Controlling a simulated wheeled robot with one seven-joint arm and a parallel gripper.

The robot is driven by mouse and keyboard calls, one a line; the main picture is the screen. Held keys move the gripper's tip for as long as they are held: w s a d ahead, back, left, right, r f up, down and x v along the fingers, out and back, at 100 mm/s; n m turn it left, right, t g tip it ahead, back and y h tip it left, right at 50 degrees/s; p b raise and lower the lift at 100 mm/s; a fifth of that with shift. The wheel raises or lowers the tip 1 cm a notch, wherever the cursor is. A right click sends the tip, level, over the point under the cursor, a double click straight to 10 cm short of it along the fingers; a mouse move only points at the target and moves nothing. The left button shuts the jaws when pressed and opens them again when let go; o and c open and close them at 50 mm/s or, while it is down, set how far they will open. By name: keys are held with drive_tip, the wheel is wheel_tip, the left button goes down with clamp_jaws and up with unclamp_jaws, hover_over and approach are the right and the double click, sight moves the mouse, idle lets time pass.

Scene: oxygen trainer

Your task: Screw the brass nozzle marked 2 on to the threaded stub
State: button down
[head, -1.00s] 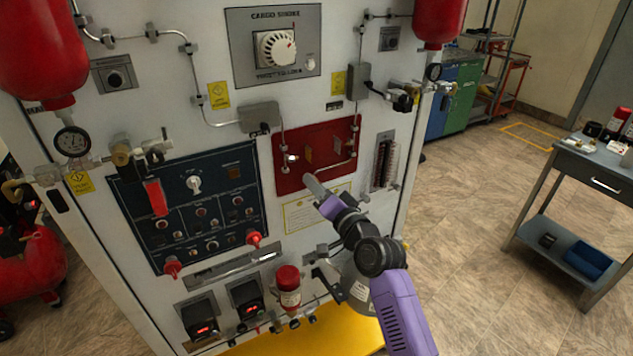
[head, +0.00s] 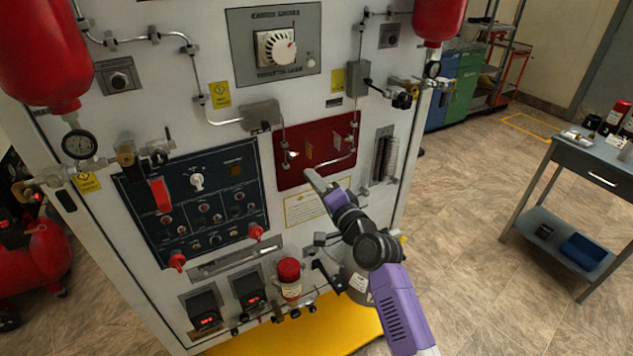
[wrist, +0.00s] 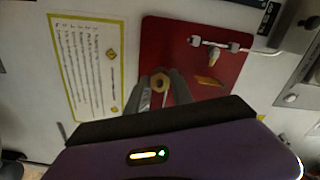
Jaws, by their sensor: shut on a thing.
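My gripper (head: 310,174) is in front of the lower edge of the red panel (head: 283,181). In the wrist view my gripper (wrist: 163,88) is shut on a small brass hex piece with a hole in its end, the brass nozzle (wrist: 160,81). No number on it can be read. The red panel (wrist: 165,30) lies beyond it. A small silver fitting (head: 292,156) stands out on the panel's left side in the head view; I cannot make out whether it is the threaded stub. The nozzle appears apart from the panel.
A ribbed tube unit (head: 386,155) is to the right. A side table (head: 575,160) stands farther right, with open floor between.

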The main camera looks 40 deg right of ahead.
drive_tip(key=shift+r+m+p, duration=0.15)
drive_tip(key=shift+m+p, duration=0.65)
drive_tip(key=shift+m, duration=0.1)
drive_tip(key=shift+f+m, duration=0.2)
drive_tip(key=shift+m, duration=0.6)
drive_tip(key=shift+r+m+p, duration=0.2)
drive_tip(key=shift+m+p, duration=0.6)
drive_tip(key=shift+p, duration=0.1)
drive_tip(key=shift+f+m, duration=0.2)
drive_tip(key=shift+m, duration=0.7)
drive_tip(key=shift+m+p, duration=0.55)
drive_tip(key=shift+m, duration=0.05)
drive_tip(key=c, duration=1.1)
unclamp_jaws()
